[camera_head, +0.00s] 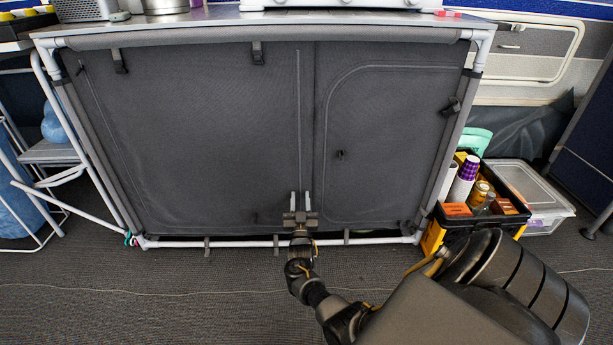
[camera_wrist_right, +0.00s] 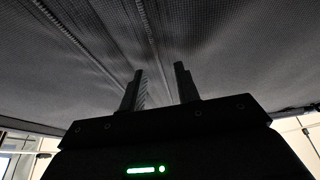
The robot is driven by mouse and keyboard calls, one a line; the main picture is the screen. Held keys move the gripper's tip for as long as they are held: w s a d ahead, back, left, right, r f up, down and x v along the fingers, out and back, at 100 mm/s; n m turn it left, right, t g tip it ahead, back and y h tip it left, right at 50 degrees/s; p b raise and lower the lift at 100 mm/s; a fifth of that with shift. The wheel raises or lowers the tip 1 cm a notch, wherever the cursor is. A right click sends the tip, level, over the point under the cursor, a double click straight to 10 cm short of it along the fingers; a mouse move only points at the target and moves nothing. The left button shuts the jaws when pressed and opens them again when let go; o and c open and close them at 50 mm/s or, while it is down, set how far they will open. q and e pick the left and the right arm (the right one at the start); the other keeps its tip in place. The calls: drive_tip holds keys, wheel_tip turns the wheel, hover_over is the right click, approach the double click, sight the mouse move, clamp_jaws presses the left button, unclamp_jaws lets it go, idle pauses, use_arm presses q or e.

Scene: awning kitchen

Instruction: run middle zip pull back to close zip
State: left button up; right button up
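The grey fabric cabinet front (camera_head: 190,130) fills the middle of the head view. The middle zip (camera_head: 298,110) runs as a vertical line down it. My right gripper (camera_head: 301,198) is at the bottom of this line, fingers pointing up, open with a clear gap. In the wrist view the open fingers (camera_wrist_right: 159,70) stand close to the fabric, and a zip line (camera_wrist_right: 150,30) runs down towards the gap. I cannot make out the zip pull or anything between the fingers. My left gripper is not in view.
A white tube frame (camera_head: 190,244) edges the cabinet's bottom. A black and yellow crate (camera_head: 480,219) with bottles and a clear lidded box (camera_head: 535,190) stand at the right. A folding step (camera_head: 52,152) stands at the left. The carpet in front is mostly free, with a thin cable across it.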

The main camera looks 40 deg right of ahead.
wheel_tip(320, 180, up, 16)
drive_tip(key=p, duration=1.2)
drive_tip(key=shift+r, duration=0.2)
